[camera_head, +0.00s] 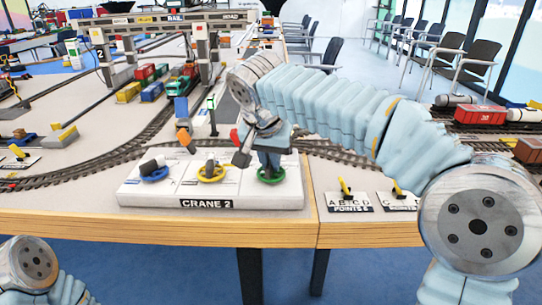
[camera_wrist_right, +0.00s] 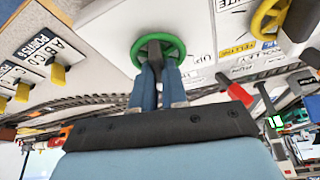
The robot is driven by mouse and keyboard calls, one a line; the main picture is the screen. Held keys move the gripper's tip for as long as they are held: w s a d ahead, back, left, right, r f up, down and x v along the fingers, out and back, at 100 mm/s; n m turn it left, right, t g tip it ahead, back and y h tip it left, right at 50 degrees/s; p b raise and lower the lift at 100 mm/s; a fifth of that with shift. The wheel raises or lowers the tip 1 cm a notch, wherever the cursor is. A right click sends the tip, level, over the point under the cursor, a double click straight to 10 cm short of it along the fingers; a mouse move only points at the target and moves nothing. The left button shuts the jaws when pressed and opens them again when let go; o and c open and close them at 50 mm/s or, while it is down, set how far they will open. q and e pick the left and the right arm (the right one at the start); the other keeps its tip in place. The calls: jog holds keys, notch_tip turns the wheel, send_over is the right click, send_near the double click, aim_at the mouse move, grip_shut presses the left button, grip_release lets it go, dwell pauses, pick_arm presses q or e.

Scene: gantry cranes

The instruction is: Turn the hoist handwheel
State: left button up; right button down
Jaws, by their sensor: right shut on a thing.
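The CRANE 2 panel (camera_head: 240,203) is a white board at the table's front edge with a blue, a yellow and a green handwheel. The green handwheel (camera_head: 271,181) is at its right end. It also shows in the right wrist view (camera_wrist_right: 181,47), beside a printed "UP", so I take it as the hoist wheel. My right gripper (camera_head: 269,167) points down over it. In the right wrist view its blue fingers (camera_wrist_right: 155,72) are shut on the wheel's dark grip. The fingers partly hide the wheel. My left gripper is out of view.
The yellow handwheel (camera_head: 211,171) and blue handwheel (camera_head: 153,173) stand to the left, with dark levers near them. Yellow point levers (camera_head: 345,188) sit to the right. Model tracks and a gantry crane (camera_head: 200,50) lie behind.

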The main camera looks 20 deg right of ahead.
jog(key=shift+m, duration=0.5)
jog(key=c, duration=1.2)
grip_release()
jog(key=shift+o, duration=0.2)
jog(key=p+v, duration=0.2)
jog(key=v, duration=1.1)
jog(key=shift+a+r+p, duration=0.3)
jog(key=shift+a+r, duration=0.05)
